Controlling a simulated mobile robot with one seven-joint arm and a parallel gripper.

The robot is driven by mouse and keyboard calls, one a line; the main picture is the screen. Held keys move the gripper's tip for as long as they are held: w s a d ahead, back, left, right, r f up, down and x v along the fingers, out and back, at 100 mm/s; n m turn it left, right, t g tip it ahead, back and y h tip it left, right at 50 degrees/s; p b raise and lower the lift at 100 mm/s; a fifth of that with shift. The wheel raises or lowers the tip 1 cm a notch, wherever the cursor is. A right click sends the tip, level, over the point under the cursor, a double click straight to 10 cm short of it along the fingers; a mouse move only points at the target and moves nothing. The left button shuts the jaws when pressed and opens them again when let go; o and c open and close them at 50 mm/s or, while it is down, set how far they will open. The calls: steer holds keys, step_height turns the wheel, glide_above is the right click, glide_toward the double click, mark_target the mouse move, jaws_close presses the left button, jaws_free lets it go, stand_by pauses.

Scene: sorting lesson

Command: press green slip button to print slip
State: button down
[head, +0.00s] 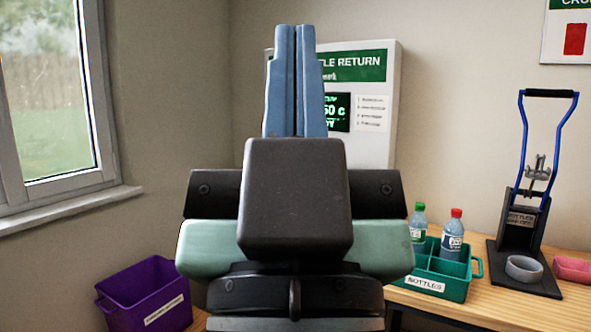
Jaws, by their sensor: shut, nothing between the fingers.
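A white bottle return machine (386,130) with a green header and a lit green display (341,112) stands against the back wall. My gripper (294,32) is in the middle of the picture, pointing up and away. Its two blue-grey fingers are shut together with nothing between them. It covers the left and lower parts of the machine. The green slip button is not visible; I cannot tell whether the fingertips touch the machine. No printed slip shows.
A green crate (441,284) with two bottles stands on the wooden table (540,311) at right. Beside it is a crusher (540,220) with a blue handle, a grey ring (524,268) and a pink container (574,269). A purple bin (147,297) stands lower left, below the window.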

step_height(320, 180, up, 15)
steer(key=p, duration=1.2)
steer(key=shift+f, duration=0.15)
